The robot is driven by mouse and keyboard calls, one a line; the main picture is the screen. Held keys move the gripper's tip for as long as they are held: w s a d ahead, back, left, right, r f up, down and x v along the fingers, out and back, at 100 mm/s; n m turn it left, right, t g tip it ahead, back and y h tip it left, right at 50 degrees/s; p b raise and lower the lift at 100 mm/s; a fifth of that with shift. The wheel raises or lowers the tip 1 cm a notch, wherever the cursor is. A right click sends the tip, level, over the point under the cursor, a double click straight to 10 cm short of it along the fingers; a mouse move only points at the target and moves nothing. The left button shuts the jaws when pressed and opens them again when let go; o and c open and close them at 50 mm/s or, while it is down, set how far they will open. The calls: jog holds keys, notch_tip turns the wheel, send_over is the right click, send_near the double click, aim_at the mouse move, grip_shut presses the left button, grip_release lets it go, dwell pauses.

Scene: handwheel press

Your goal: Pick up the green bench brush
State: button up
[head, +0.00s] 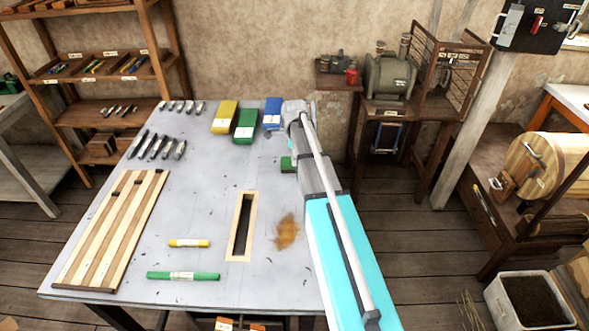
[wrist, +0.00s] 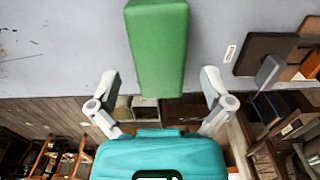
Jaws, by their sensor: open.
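A plain green block shows in the wrist view (wrist: 157,48), running from the top edge down towards the space between my fingers; I take it for the green bench brush, though no bristles show. In the head view a small green piece (head: 287,163) sticks out left of my arm on the grey table (head: 205,205); the rest is hidden behind my arm. My gripper (wrist: 160,85) is open, with one finger on either side of the block's near end and gaps on both sides. In the head view my fingers are hidden.
Yellow (head: 224,117), green (head: 245,124) and blue (head: 272,114) boxes stand at the table's back. A slotted wooden frame (head: 242,226), a brown dust pile (head: 287,232), a green stick (head: 183,276) and a yellow stick (head: 189,243) lie nearer. A striped board (head: 112,228) is at left.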

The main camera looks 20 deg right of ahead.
jog(key=shift+f+b, duration=1)
jog(key=shift+f, duration=0.3)
jog(key=c, duration=1.1)
jog(key=shift+r, duration=0.2)
jog(key=shift+c, duration=0.2)
jog(key=shift+r+p, duration=0.75)
jog(key=shift+p, duration=0.25)
jog(key=s+a+r+p, duration=0.4)
jog(key=s+r+p, duration=0.7)
jog(key=s, duration=0.2)
jog(key=shift+s, duration=0.2)
